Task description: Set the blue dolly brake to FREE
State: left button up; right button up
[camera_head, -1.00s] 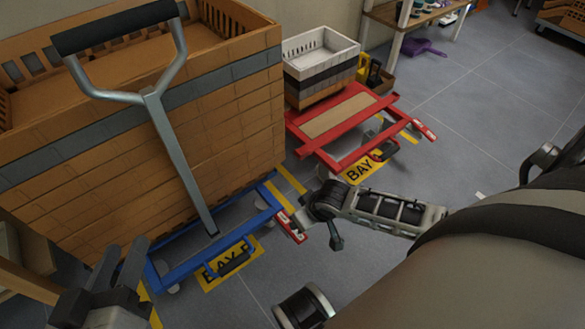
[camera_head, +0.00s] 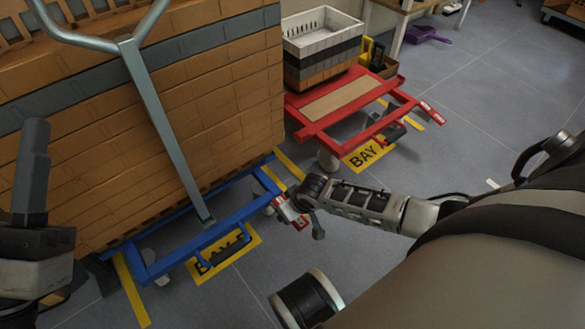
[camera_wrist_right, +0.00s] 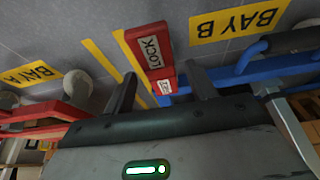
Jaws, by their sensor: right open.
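The blue dolly (camera_head: 165,266) carries a tall stack of brown crates (camera_head: 190,110) and has a grey handle (camera_head: 160,110). Its red brake tab (camera_head: 288,211) sticks out at the front right corner. In the right wrist view the brake tab (camera_wrist_right: 147,45) reads LOCK, with a smaller white label at its near end. My right gripper (camera_wrist_right: 164,88) is open, its two fingers on either side of the tab's near end; contact cannot be told. In the head view the right gripper (camera_head: 304,200) is at the tab. My left gripper (camera_head: 30,172) is raised at the left edge.
Yellow BAY signs (camera_head: 222,257) mark the floor. Grey floor (camera_head: 490,100) is clear at the right.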

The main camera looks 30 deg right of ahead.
jog(key=c, duration=1)
jog(key=shift+r+p, duration=0.2)
jog(key=shift+p, duration=0.2)
jog(key=shift+w+g+p, duration=0.2)
jog(key=shift+g+p, duration=0.5)
jog(key=shift+f+g, duration=0.15)
jog(key=shift+g, duration=0.15)
pick_arm(q)
jog(key=f+n+y, duration=0.1)
jog(key=f+n, duration=0.1)
jog(key=w+f+n+g+y, duration=0.1)
jog(key=f+n+y, duration=0.1)
jog(key=shift+n+y, duration=0.3)
pick_arm(e)
jog(key=o, duration=1)
pick_arm(q)
jog(key=shift+r, duration=0.15)
